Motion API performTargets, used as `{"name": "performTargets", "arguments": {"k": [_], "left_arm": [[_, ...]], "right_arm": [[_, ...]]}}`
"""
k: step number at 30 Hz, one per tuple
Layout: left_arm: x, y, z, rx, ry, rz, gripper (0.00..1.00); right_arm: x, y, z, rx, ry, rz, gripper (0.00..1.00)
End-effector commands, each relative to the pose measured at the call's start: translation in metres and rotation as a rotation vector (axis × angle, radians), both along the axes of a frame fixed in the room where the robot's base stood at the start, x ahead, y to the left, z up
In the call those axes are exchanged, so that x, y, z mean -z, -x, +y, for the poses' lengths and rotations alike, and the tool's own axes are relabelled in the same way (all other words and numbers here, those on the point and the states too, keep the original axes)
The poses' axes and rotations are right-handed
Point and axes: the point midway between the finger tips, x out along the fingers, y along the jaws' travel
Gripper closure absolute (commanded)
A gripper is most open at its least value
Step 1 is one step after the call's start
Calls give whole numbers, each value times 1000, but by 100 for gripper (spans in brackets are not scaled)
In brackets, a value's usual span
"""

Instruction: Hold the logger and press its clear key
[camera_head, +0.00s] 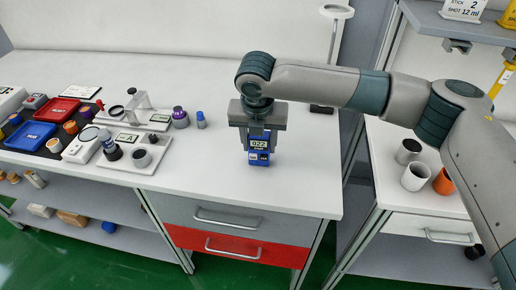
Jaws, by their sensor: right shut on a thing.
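The logger (258,158) is a small blue box with a pale display reading what looks like 022. It is upright at the front of the white bench, and I cannot tell whether its base touches the top. Small light keys or labels show on its lower face, too small to tell which is the clear key. My right gripper (258,132) comes down from above and is shut on the logger's upper part, hiding its top. My left gripper is not in view.
To the left on the white bench (215,180) stand a red tray (57,109), a blue tray (31,134), several small jars and a purple-topped bottle (180,117). A ring stand (332,60) is behind. Cups (415,176) stand on the right-hand table. Bench space left of the logger is clear.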

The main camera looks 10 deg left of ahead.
Motion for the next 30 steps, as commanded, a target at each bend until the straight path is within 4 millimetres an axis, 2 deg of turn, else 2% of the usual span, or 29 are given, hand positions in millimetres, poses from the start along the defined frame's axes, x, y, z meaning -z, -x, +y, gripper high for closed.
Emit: {"name": "performTargets", "arguments": {"k": [5, 6, 9, 30], "left_arm": [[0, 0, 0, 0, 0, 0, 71], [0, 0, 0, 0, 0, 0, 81], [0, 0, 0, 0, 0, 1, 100], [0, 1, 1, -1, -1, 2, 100]], "right_arm": [[0, 0, 0, 0, 0, -1, 71], [0, 0, 0, 0, 0, -1, 71], [-1, 0, 0, 0, 0, -1, 71], [0, 0, 0, 0, 0, -1, 71]]}}
